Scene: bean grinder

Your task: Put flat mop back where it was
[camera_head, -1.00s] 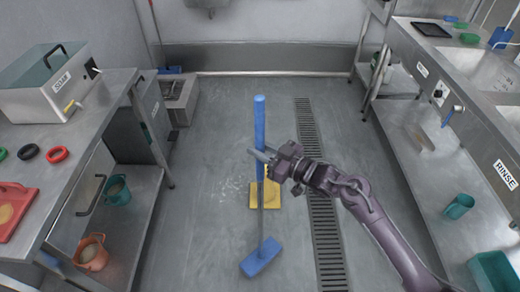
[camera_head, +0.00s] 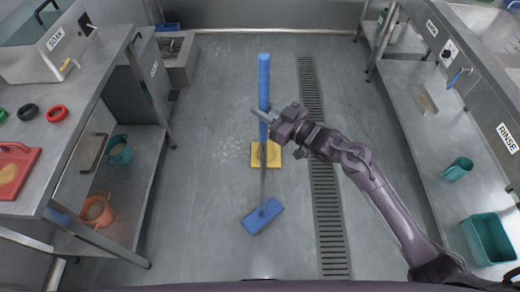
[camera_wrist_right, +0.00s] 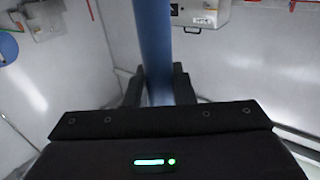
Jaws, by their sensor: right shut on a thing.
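The flat mop has a blue upper handle (camera_head: 263,80), a grey lower pole and a flat blue head (camera_head: 263,217). It stands near upright in the middle of the aisle, its head at or just above the floor; I cannot tell which. My right gripper (camera_head: 263,115) is shut on the blue handle near its lower end. In the right wrist view the handle (camera_wrist_right: 153,45) rises between the two dark fingers (camera_wrist_right: 157,88). My left gripper is not in view.
A steel table (camera_head: 80,120) with pots below is at left, the rinse counter (camera_head: 455,80) at right. The far floor is open.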

